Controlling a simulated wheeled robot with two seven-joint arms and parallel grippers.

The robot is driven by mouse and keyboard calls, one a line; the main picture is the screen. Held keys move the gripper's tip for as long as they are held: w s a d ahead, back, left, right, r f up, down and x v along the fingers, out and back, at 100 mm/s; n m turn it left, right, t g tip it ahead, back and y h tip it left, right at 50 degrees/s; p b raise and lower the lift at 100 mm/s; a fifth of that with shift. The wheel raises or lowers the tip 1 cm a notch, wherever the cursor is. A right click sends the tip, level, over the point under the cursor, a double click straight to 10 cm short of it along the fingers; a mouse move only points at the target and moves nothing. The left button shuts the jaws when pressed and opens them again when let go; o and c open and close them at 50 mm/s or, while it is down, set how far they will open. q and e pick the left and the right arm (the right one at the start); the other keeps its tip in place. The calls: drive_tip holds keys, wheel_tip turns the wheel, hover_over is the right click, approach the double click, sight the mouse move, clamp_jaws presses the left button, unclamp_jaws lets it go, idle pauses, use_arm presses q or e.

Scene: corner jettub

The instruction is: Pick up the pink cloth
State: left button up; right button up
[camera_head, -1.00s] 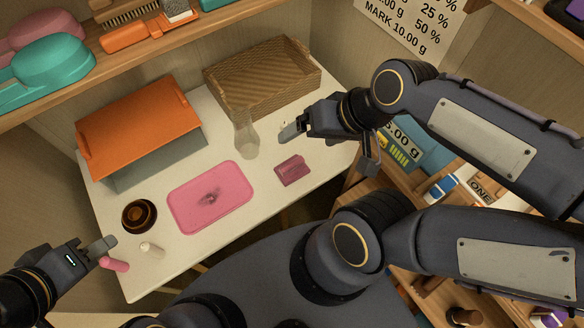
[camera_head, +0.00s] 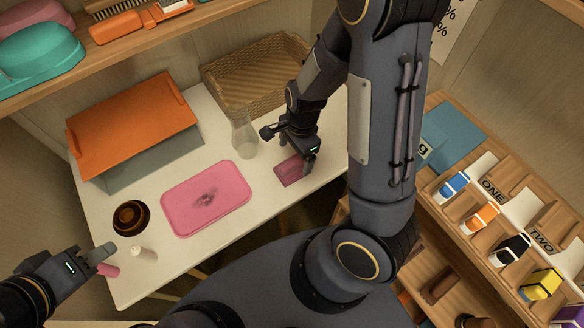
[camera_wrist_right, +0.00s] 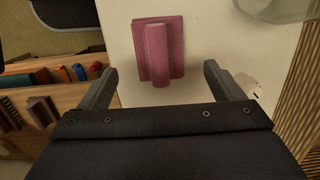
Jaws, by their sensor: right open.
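The pink cloth (camera_head: 288,172) is a small folded dark-pink piece lying on the white table near its right edge. In the right wrist view the cloth (camera_wrist_right: 176,45) lies flat with a raised fold along its middle, ahead of and between my fingers. My right gripper (camera_head: 289,149) is open and empty, above the cloth and partly covering it in the head view. The right wrist view also shows its spread fingers (camera_wrist_right: 160,70). My left gripper (camera_head: 106,251) is at the table's left front edge, and its opening is unclear.
A pink tray (camera_head: 180,218) with a dark mark lies left of the cloth. A clear glass flask (camera_head: 243,135) stands close to my right gripper. A wicker basket (camera_head: 255,75), an orange-topped box (camera_head: 135,125) and a brown bowl (camera_head: 130,217) are also on the table. Shelves stand at right.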

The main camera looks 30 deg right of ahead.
sight(292, 162)
drive_tip(key=f, duration=0.2)
drive_tip(key=a+f, duration=0.1)
drive_tip(key=f, duration=0.2)
drive_tip(key=shift+s+f+b, duration=0.1)
drive_tip(key=shift+b, duration=0.2)
drive_tip(key=shift+c, duration=0.2)
drive_tip(key=c, duration=1.1)
drive_tip(key=shift+r, duration=0.55)
drive_tip(key=r, duration=0.3)
drive_tip(key=shift+s+a+p, duration=0.1)
drive_tip(key=shift+a+p, duration=0.1)
drive_tip(key=shift+p, duration=0.2)
drive_tip(key=s+a+r+p, duration=0.1)
drive_tip(key=s+a+r, duration=0.1)
drive_tip(key=s+r, duration=0.1)
drive_tip(key=s+a+r+p, duration=0.2)
drive_tip(key=s+r, duration=0.1)
drive_tip(key=s, duration=0.2)
drive_tip(key=s+a+r+p, duration=0.2)
drive_tip(key=s+a+r, duration=0.1)
drive_tip(key=shift+s, duration=0.4)
